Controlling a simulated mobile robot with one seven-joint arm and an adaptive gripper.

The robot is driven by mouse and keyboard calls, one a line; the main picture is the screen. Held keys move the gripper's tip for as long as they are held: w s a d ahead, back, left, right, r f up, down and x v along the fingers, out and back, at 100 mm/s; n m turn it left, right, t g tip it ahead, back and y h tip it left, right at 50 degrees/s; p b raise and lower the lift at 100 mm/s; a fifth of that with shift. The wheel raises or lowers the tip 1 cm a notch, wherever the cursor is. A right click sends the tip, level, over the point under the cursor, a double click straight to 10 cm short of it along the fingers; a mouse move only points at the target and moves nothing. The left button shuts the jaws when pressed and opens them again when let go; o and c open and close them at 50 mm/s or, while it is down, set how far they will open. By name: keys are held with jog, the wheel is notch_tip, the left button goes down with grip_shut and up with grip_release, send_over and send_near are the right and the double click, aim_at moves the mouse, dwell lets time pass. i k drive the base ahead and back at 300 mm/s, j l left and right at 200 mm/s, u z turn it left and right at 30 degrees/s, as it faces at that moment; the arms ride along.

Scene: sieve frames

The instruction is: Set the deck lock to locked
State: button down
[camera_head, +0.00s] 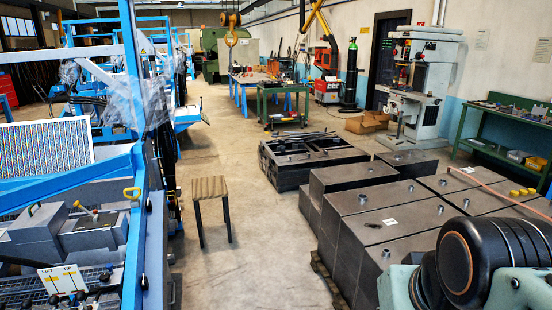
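A blue machine frame (130,250) stands at the left, with grey block-shaped parts (95,233) on its bed. A white plate (62,280) at its lower left reads LIFT and TIP, with small yellow marks. My gripper is not in view.
Dark grey metal blocks (385,225) on a pallet fill the right middle. A small wood-topped stool (210,187) stands beside the blue frame. Bare floor (265,240) runs between them. Workbenches (282,100) and a drill press (418,80) stand farther back.

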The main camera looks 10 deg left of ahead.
aim_at(77, 204)
jog(key=i+j+u, duration=0.1)
jog(key=i+u, duration=0.25)
jog(key=i, duration=0.15)
jog(key=i+u, duration=0.35)
jog(key=i, duration=0.15)
jog(key=i+u, duration=0.3)
jog(key=i, duration=0.25)
jog(key=i+l+u, duration=0.15)
jog(key=i+u, duration=0.15)
jog(key=i, duration=0.25)
jog(key=i+j, duration=0.1)
jog(key=i, duration=0.4)
jog(key=i+j, duration=0.1)
jog(key=i, duration=0.4)
